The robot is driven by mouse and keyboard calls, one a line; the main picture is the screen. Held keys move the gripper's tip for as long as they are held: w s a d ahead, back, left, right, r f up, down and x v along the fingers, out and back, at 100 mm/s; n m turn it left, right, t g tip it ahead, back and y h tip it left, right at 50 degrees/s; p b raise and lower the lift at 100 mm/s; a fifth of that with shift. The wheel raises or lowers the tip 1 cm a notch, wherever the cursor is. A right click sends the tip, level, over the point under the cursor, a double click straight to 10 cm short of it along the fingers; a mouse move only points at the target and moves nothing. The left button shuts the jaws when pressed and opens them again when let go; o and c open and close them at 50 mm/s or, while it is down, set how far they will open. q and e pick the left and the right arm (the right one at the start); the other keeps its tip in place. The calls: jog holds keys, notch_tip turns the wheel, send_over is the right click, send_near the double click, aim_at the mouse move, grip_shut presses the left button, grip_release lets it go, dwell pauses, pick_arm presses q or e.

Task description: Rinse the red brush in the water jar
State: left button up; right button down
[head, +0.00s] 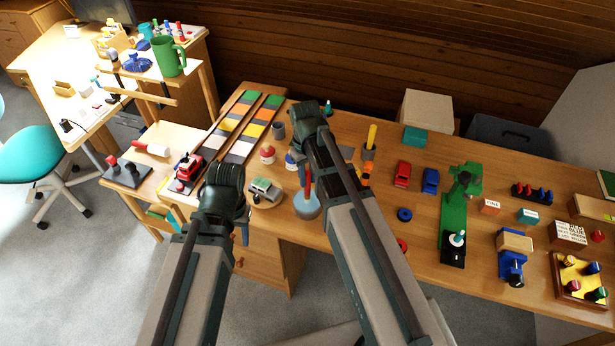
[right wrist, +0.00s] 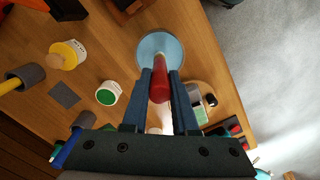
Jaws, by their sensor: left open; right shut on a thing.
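The red brush (head: 308,182) is in my right gripper (head: 304,172), which is shut on its handle. In the right wrist view the red handle (right wrist: 160,88) lies between the two fingers (right wrist: 160,78), pointing at the jar. The water jar (head: 307,208), round with pale blue contents, stands near the table's front edge. It also shows in the right wrist view (right wrist: 176,45). The brush's lower end overlaps the jar in both views; I cannot tell how deep it sits. My left gripper (head: 240,222) is open and empty, left of the jar, beyond the table's front edge.
The wooden table (head: 375,240) has bare patches between.

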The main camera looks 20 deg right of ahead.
jog(key=shift+r, duration=0.15)
notch_tip(320, 180, up, 7)
jog(key=p, duration=0.7)
